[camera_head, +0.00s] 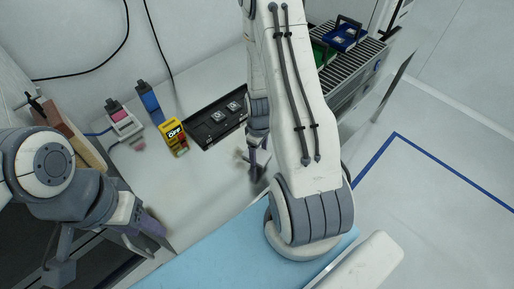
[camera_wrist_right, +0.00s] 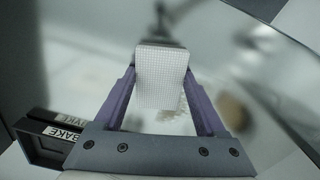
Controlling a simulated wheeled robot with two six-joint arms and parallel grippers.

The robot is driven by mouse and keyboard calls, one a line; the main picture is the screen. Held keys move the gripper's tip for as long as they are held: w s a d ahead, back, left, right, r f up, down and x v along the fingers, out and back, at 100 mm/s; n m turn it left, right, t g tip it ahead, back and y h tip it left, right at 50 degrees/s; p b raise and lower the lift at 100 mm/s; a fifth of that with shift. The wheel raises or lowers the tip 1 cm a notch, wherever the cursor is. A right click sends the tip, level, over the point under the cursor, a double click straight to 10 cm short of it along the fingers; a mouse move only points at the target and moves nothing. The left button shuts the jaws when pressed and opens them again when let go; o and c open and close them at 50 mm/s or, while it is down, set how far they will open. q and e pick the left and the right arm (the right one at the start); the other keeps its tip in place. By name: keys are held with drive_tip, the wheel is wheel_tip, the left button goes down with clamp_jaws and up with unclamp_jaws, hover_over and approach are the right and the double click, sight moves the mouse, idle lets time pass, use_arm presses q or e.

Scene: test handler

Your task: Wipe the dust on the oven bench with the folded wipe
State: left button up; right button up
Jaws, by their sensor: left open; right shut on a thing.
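The folded wipe (camera_wrist_right: 161,78) is a white block with a fine grid pattern, seen in the right wrist view. My right gripper (camera_wrist_right: 160,85) is shut on it, with a purple finger on each side. In the head view my right gripper (camera_head: 257,172) is low over the oven bench (camera_head: 205,185), mostly hidden by my arm. I cannot tell whether the wipe touches the bench. Brownish dust (camera_head: 240,155) shows beside this gripper, and a pale brown patch (camera_wrist_right: 182,108) shows behind the wipe in the wrist view. My left gripper (camera_head: 152,232) is open and empty near the bench's left front edge.
A black tray (camera_head: 205,138) with two small pieces lies behind the right gripper. A yellow OFF device (camera_head: 174,138), a blue-topped item (camera_head: 148,101) and a pink-topped item (camera_head: 119,115) stand to its left. A roller rack (camera_head: 350,65) carries green and blue trays.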

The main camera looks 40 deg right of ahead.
drive_tip(key=o, duration=0.9)
drive_tip(key=shift+s+a+f, duration=0.15)
drive_tip(key=shift+s, duration=0.1)
drive_tip(key=shift+w+r+p, duration=0.2)
drive_tip(key=shift+r+p, duration=0.1)
drive_tip(key=shift+r, duration=0.1)
drive_tip(key=shift+w, duration=0.1)
drive_tip(key=c, duration=1)
drive_tip(key=shift+r, duration=0.2)
drive_tip(key=shift+f, duration=0.2)
